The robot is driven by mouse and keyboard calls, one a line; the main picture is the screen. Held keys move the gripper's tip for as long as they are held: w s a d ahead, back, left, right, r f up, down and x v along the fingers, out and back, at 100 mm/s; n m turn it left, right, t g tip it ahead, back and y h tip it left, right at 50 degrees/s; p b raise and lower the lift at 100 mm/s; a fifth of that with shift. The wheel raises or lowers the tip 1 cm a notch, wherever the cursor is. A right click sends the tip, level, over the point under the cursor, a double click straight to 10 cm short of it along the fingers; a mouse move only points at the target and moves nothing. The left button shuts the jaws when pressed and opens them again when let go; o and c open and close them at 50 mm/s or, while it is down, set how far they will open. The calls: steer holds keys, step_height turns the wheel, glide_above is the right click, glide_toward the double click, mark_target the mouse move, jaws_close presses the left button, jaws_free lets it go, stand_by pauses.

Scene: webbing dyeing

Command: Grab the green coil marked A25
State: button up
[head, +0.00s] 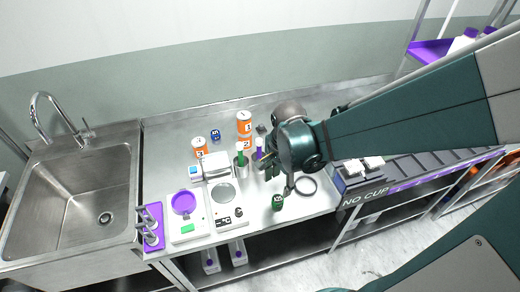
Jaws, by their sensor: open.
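A small dark green coil (278,202) with a pale marking lies near the front edge of the steel counter; the marking is too small to read. My gripper (274,176) is open and hangs over the counter, a little above the green coil in the picture and apart from it. Nothing shows between its fingers, though my arm hides part of the area behind it.
A blue marked coil (216,136) lies further back. Orange-and-white cans (244,123), a green-handled tool in a metal cup (241,167), a black ring (306,185) and white devices (227,203) stand nearby. A sink (75,185) is at left.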

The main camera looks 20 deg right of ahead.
mark_target(278, 199)
steer(key=shift+s+f+m+g, duration=0.1)
steer(key=shift+f+m+g, duration=0.2)
steer(key=shift+f+m, duration=0.65)
steer(key=shift+f+n, duration=0.2)
steer(key=shift+n, duration=0.05)
steer(key=shift+f+b, duration=0.3)
steer(key=shift+f, duration=1)
steer(key=shift+f, duration=0.15)
steer(key=shift+f+b, duration=0.5)
steer(key=shift+f, duration=1.95)
steer(key=c, duration=1)
